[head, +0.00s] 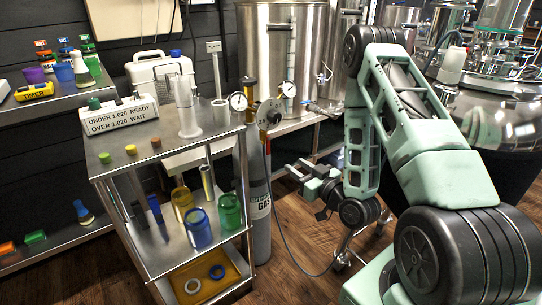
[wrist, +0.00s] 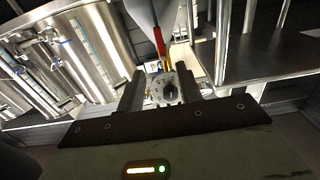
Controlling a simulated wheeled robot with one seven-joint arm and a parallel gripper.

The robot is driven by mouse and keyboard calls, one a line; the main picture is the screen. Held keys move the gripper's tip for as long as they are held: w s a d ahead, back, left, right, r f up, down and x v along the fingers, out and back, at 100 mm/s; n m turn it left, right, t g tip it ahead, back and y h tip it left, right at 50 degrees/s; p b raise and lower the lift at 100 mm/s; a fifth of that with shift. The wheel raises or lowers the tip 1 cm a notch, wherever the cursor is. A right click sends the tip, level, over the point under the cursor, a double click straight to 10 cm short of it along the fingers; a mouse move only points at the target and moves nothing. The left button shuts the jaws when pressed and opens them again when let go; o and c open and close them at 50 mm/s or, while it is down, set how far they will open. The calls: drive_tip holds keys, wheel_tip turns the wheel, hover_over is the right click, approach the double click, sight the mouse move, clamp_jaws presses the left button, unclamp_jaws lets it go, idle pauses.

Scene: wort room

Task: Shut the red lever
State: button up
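My gripper (head: 292,171) is low in the middle of the head view, to the right of the grey gas cylinder (head: 259,205). In the wrist view the two dark fingers of my gripper (wrist: 163,84) stand apart, with a gap between them. A narrow red bar (wrist: 158,41), possibly the red lever, shows beyond the fingertips against a pale grey rounded body. A yellow piece (wrist: 167,66) is just below it. A grey plate with a dark round knob (wrist: 170,91) shows between the fingers; I cannot tell its distance.
A steel cart (head: 150,150) with jars and a sign stands left of the cylinder. A regulator with gauges (head: 268,112) tops the cylinder, and a hose hangs from it. Steel tanks (head: 290,45) stand behind on a bench. Wooden floor (head: 300,235) is open below my gripper.

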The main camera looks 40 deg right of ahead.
sight(269, 147)
drive_tip(key=w+b, duration=1.1)
drive_tip(key=w, duration=0.2)
drive_tip(key=shift+a+b, duration=0.2)
drive_tip(key=shift+b, duration=0.15)
clamp_jaws()
